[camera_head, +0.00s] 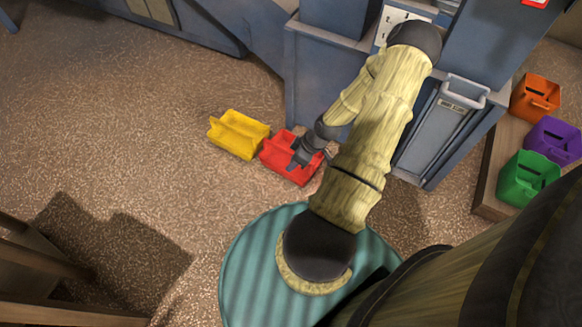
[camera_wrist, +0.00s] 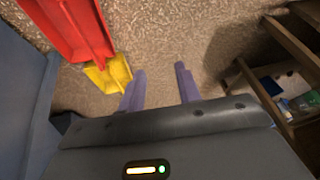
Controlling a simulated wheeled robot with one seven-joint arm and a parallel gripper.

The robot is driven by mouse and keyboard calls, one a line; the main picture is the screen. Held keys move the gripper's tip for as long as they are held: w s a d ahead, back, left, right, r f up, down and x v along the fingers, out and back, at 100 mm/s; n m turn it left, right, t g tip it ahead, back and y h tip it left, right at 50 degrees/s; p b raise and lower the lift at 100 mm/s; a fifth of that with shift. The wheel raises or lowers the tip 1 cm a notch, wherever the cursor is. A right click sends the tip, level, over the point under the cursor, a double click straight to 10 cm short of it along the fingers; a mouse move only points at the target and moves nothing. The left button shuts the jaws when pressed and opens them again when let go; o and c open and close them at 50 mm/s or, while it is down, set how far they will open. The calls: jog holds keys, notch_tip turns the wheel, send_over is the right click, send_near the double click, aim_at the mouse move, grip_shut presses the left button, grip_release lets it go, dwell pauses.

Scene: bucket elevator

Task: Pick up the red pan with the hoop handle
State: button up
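The red pan (camera_head: 279,162) rests on the floor beside the blue-grey machine, just right of a yellow pan (camera_head: 239,134). My gripper (camera_head: 299,162) overlaps the red pan in the head view, and part of the pan is hidden behind it. In the wrist view, the red pan (camera_wrist: 72,28) is at the upper left, outside the fingers. My gripper (camera_wrist: 161,85) is open, with its two fingers apart and only floor between them. I cannot make out a hoop handle on the red pan in either view.
The yellow pan (camera_wrist: 110,76) lies close to the left finger in the wrist view. Orange (camera_head: 535,97), purple (camera_head: 553,141) and green (camera_head: 528,178) pans stand at the right on a wooden platform. The machine (camera_head: 316,85) stands behind the red pan.

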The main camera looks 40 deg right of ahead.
jog(key=d+f+t+h+b, duration=0.1)
jog(key=d+f+t+b, duration=0.1)
jog(key=f+b, duration=0.4)
jog(key=d+f+t+b, duration=0.3)
jog(key=f+b, duration=0.3)
jog(key=f, duration=0.5)
jog(key=d+f+m+t+h+b, duration=0.1)
jog(key=d+f+t+b, duration=0.2)
jog(key=f+b, duration=0.3)
notch_tip(320, 180, down, 4)
jog(key=shift+w+d+r+t+h, duration=0.2)
jog(key=shift+t+h, duration=0.1)
jog(key=shift+t, duration=0.3)
jog(key=shift+w+f, duration=0.1)
jog(key=b+x, duration=0.4)
jog(key=x, duration=0.8)
jog(key=shift+a, duration=0.1)
